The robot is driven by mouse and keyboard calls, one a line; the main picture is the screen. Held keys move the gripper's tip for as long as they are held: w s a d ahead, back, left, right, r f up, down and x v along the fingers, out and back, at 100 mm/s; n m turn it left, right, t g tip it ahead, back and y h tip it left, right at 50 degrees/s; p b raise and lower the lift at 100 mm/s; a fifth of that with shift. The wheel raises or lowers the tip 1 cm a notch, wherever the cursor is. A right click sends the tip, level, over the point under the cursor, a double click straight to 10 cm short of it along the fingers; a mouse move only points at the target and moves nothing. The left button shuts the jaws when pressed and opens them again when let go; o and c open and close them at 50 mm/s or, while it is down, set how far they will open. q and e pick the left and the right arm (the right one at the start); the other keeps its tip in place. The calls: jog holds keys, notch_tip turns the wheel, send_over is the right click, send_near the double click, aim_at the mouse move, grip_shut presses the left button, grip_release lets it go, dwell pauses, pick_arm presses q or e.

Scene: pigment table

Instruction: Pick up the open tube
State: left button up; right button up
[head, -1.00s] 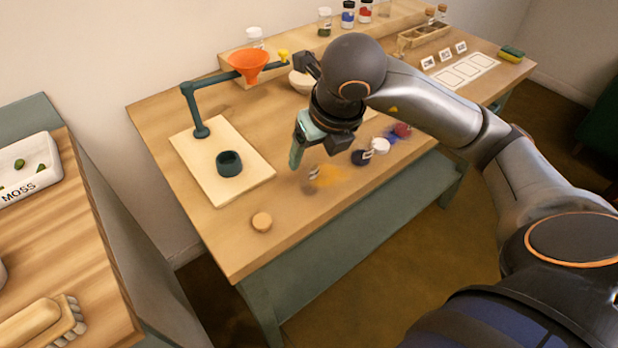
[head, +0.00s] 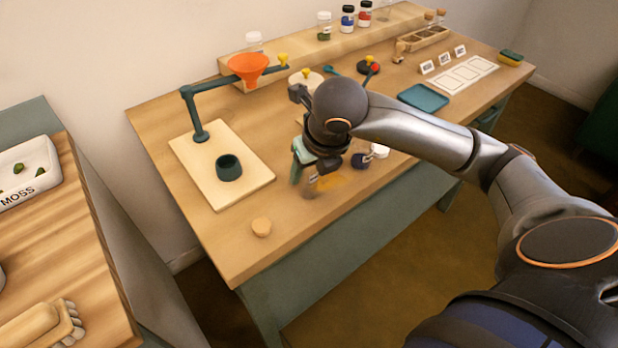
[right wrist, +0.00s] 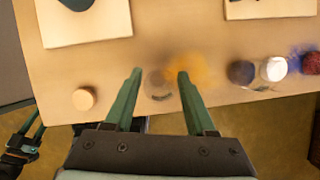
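The open tube, clear and hard to make out, shows in the right wrist view (right wrist: 157,88) beside an ochre powder spill (right wrist: 190,72). In the head view the tube (head: 309,190) is mostly hidden by my right gripper (head: 303,177). In the right wrist view my right gripper (right wrist: 159,74) is open, with its green fingers apart on either side of the tube. I cannot tell whether either touches it. A round cork (head: 261,227) lies to the left, near the front edge. My left gripper (right wrist: 36,124) shows small at the lower left of the right wrist view, fingers apart.
Right of the tube are a dark blue-capped tube (head: 360,161) and a white-capped one (head: 379,151). A pale board (head: 205,190) with a dark green cup (head: 229,167) and an orange funnel (head: 248,66) on a stand is at left. A teal tray (head: 423,98) lies further right.

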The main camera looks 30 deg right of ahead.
grip_shut()
dwell(0.4)
